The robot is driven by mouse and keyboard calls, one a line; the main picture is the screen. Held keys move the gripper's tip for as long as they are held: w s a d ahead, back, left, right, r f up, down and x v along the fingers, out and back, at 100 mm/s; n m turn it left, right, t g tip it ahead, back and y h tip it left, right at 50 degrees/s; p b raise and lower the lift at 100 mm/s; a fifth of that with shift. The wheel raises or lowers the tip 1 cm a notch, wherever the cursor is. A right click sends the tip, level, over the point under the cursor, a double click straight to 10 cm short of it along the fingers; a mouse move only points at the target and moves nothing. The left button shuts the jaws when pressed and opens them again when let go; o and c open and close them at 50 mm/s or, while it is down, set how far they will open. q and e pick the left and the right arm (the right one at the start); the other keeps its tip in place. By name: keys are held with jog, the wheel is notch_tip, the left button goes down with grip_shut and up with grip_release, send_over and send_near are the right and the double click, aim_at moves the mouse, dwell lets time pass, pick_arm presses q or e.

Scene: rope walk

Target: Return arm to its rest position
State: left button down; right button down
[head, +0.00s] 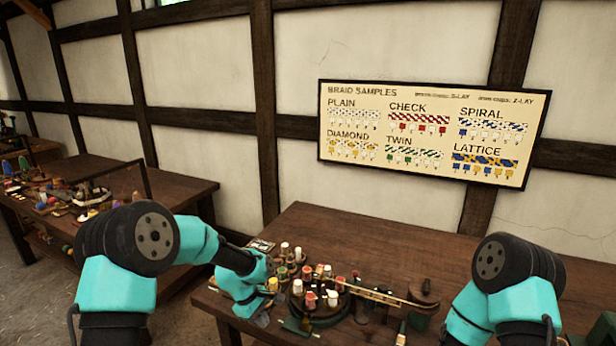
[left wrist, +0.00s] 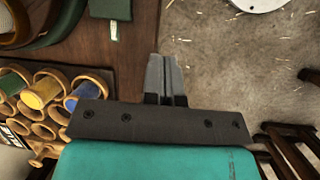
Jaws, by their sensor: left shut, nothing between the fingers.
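My left gripper (head: 262,319) hangs at the near left edge of the brown worktable (head: 345,232) in the head view, mostly hidden by my turquoise left arm. In the left wrist view the gripper (left wrist: 166,75) is shut with its two grey fingers together and nothing between them. There the fingers show against the table edge and the concrete floor. My right arm (head: 505,290) comes in at the lower right of the head view, and its gripper does not show.
A round stand (head: 318,312) with several bobbins is on the worktable, right of my left gripper. Several wooden spools (left wrist: 45,95) lie left of it in the left wrist view. A braid samples board (head: 425,130) hangs behind. A second cluttered table (head: 165,190) stands left.

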pick_arm(q)
jog(key=s+a+f+m, duration=0.5)
jog(key=s+f, duration=0.8)
jog(key=s+a+f+m, duration=0.1)
jog(key=s+f+m, duration=0.1)
jog(key=s, duration=0.4)
jog(key=s+a+f+m+t, duration=0.1)
jog(key=s+a+f+m, duration=0.1)
jog(key=s, duration=0.5)
jog(key=shift+s+a+m, duration=0.15)
jog(key=shift+s+m, duration=0.15)
jog(key=shift+m, duration=0.4)
